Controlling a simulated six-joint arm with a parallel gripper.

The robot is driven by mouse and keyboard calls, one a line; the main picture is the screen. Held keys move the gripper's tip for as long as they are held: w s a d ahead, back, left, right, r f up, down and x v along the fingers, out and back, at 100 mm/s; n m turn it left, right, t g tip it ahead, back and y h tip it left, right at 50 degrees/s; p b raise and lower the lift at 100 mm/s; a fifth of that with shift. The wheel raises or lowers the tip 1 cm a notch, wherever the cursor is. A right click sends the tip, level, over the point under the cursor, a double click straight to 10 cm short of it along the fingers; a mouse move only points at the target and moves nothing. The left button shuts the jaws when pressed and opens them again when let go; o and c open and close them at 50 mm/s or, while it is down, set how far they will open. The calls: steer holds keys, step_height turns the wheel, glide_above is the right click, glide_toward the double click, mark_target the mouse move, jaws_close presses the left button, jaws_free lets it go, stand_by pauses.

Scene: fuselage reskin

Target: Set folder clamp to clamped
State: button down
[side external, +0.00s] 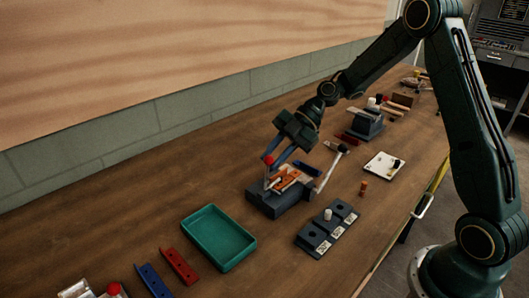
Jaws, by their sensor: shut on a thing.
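The folder (264,204) is a dark grey block on the bench with an orange piece (286,179) on top. A thin lever with a red ball knob (268,160) stands up at its left end; I take this to be the clamp lever. My gripper (272,162) reaches down from the upper right, its blue fingers shut on the red knob. The fingers hide part of the knob and lever. A long pale handle (327,172) with a dark end rises at the folder's right side.
A green tray (218,236) lies in front left. A dark block with sockets (327,230) holds a white peg. A white tray (384,164) and a dark vise-like fixture (366,124) stand to the right. Red and blue strips (180,266) lie at the front. A wall runs behind.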

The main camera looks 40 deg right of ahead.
steer(key=shift+s+f, duration=0.3)
steer(key=shift+f, duration=0.1)
steer(key=c, duration=1.4)
jaws_free()
steer(key=shift+c, duration=0.2)
steer(key=shift+o, duration=1)
steer(key=shift+w+r, duration=0.1)
steer(key=shift+r, duration=0.05)
steer(key=shift+d+r, duration=0.1)
steer(key=v, duration=1.3)
steer(key=shift+d+r, duration=0.2)
steer(key=shift+r, duration=0.05)
